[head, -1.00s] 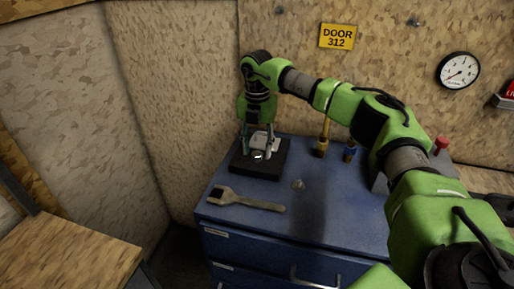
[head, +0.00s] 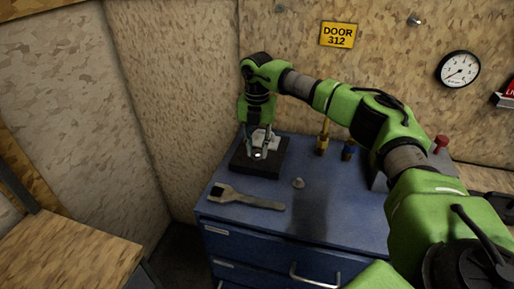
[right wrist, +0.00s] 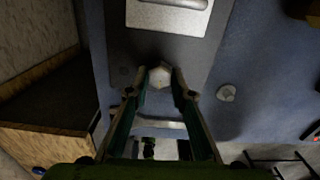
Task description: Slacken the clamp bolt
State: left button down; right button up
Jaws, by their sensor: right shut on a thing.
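The clamp bolt (right wrist: 160,75) shows in the right wrist view as a pale hex head between my fingertips. It stands on a dark base plate (head: 262,169) at the back left of the blue cabinet top, in front of a light grey clamp block (head: 271,141). My right gripper (head: 257,154) points down over the plate, and its two fingers are shut on the bolt head from both sides. The bolt's shank is hidden. My left gripper is in neither view.
An adjustable wrench (head: 245,199) lies at the front left of the blue cabinet (head: 320,225). A small pale hex piece (head: 298,183) lies right of the plate. A brass-coloured item (head: 322,144) and a blue one (head: 348,151) stand at the back.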

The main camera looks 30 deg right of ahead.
jog(key=n, duration=0.3)
jog(key=shift+r+n+p, duration=0.1)
jog(key=shift+n+p, duration=0.2)
jog(key=shift+p, duration=0.1)
jog(key=n, duration=0.4)
jog(key=shift+n+p, duration=0.3)
jog(key=n, duration=0.4)
jog(key=shift+n, duration=0.3)
jog(key=n, duration=1.3)
jog(key=shift+w+n, duration=0.1)
jog(key=shift+n, duration=0.2)
jog(key=n, duration=0.4)
jog(key=shift+n, duration=2.2)
